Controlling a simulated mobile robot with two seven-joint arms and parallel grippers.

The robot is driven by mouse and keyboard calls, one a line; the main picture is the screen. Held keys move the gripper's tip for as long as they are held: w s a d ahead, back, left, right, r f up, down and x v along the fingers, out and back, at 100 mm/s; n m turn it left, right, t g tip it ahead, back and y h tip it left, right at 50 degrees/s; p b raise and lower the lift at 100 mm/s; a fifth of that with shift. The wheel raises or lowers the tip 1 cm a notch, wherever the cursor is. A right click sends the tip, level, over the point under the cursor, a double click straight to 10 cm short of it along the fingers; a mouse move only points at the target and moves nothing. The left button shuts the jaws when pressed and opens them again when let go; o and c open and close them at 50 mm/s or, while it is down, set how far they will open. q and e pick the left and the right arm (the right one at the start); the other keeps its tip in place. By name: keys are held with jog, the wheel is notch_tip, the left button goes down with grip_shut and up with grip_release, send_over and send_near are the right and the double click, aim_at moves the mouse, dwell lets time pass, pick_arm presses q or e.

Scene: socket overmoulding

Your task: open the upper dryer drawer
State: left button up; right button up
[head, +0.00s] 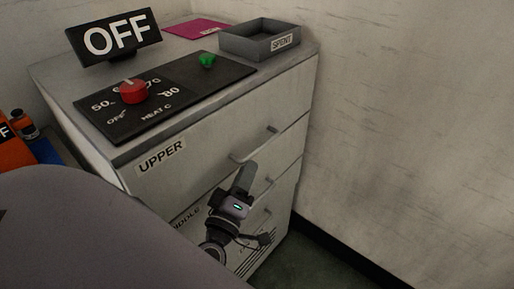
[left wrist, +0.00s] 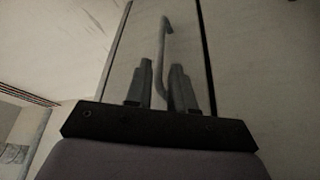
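The upper drawer (head: 190,165), labelled UPPER, is the top drawer of a pale cabinet and looks shut. Its grey bar handle (head: 254,146) is on the right part of its front. My left gripper (head: 248,167) is in front of the cabinet, its fingers pointing up towards the area just below that handle. In the left wrist view, the two fingers (left wrist: 162,72) stand apart with a bar handle (left wrist: 165,45) running between them. Whether they touch the bar is hard to tell. My right gripper is not in view.
On the cabinet top are an OFF sign (head: 115,38), a black panel with a red knob (head: 133,92) and green knob (head: 207,60), and a grey SPENT tray (head: 258,42). The middle drawer's handle (head: 266,186) is close to the gripper. A wall (head: 410,120) stands right.

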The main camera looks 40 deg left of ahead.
aim_at(256, 151)
pick_arm(q)
jog(key=x, duration=0.7)
jog(key=shift+p, duration=0.3)
jog(key=shift+s, duration=0.1)
grip_shut()
